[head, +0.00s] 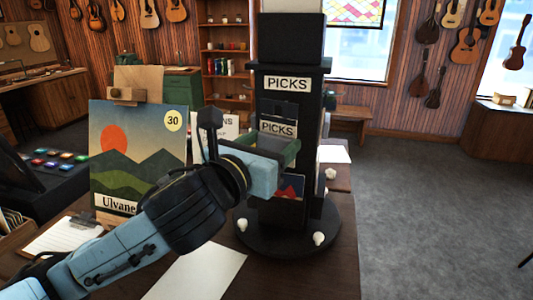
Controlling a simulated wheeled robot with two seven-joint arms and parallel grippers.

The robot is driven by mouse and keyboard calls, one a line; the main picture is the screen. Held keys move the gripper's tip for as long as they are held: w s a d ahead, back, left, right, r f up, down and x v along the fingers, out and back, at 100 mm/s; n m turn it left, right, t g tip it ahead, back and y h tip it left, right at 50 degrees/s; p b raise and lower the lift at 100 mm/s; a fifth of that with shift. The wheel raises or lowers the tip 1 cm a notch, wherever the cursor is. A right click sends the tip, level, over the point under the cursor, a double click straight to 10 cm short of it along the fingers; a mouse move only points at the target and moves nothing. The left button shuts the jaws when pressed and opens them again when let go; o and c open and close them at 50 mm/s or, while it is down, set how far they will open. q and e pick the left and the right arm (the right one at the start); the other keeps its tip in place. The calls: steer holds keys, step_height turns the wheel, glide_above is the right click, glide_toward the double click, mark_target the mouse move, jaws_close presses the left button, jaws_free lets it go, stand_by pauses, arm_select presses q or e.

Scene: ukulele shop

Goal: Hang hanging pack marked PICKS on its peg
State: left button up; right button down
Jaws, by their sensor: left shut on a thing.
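The black hanging pack marked PICKS (278,128) is upright in front of the dark display stand (315,202). My left gripper (288,150) reaches in from the left and is shut on the pack, just below its white label. The gripper hides the pack's middle. A red and blue patch (290,187) shows below the gripper; I cannot tell if it belongs to the same pack. A white PICKS sign (288,84) is at the top of the stand, above the pack. The peg is hidden, and I cannot tell whether the pack touches it. My right gripper is not in view.
The stand has a round base with white knobs (319,239) on the wooden table. A landscape picture marked Ulvane (138,155) stands on an easel at left. A partly hidden white sign (229,124) is behind my gripper. White paper (197,272) lies in front.

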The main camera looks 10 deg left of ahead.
arm_select(q)
steer(key=shift+w+f+b, duration=0.2)
steer(key=shift+w+b, duration=0.35)
steer(key=shift+w, duration=0.75)
steer(key=w, duration=0.4)
steer(key=shift+f, duration=0.4)
steer(key=o, duration=1)
steer(key=shift+o, duration=0.2)
